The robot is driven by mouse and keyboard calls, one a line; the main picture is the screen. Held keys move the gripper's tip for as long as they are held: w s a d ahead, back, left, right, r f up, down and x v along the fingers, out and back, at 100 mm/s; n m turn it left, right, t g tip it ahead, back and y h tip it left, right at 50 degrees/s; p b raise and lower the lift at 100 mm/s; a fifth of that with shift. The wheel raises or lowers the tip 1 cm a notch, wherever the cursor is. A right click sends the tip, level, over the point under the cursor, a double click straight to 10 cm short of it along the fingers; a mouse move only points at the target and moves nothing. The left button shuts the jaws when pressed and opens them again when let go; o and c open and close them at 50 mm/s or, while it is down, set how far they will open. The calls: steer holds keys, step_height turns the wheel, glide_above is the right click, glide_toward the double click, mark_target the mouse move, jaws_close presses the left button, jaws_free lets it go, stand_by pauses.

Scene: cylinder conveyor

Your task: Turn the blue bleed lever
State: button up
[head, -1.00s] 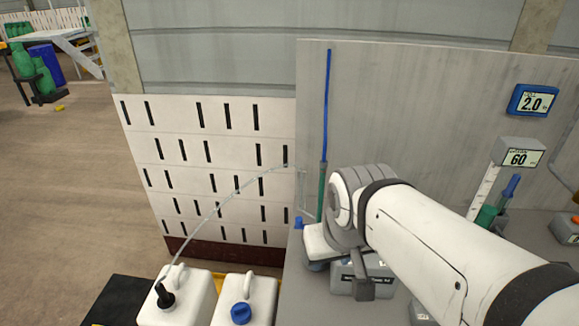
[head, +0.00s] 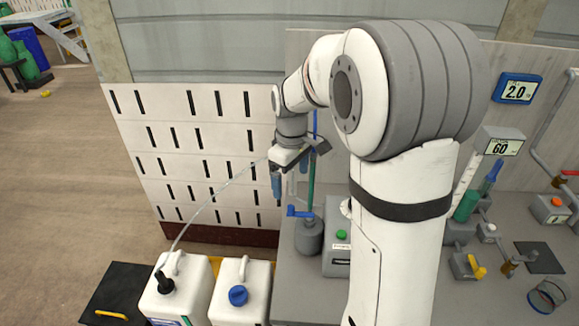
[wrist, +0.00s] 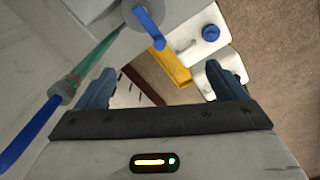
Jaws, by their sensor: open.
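The blue bleed lever (head: 299,212) sticks out to the left from the top of a grey round pot (head: 310,236) on the bench. It also shows in the wrist view (wrist: 151,30), beyond the fingers and near the top of the picture. My gripper (head: 289,187) points down above the lever and does not touch it. In the wrist view its two blue fingers (wrist: 161,84) stand wide apart with nothing between them. A thin column, green (head: 312,180) below and blue above, rises from the pot close beside the gripper.
A grey box with a green button (head: 342,236) stands right of the pot. White canisters (head: 241,290) stand left of the bench, one with a clear hose (head: 218,190). A yellow lever (head: 478,268) and a red handle (head: 570,172) are at the right. A panel stands behind.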

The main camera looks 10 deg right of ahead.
mark_target(291, 207)
steer(key=shift+f+b, duration=3.95)
steer(key=shift+f, duration=1.6)
steer(key=c, duration=1.8)
steer(key=o, duration=0.3)
steer(key=shift+c, duration=0.4)
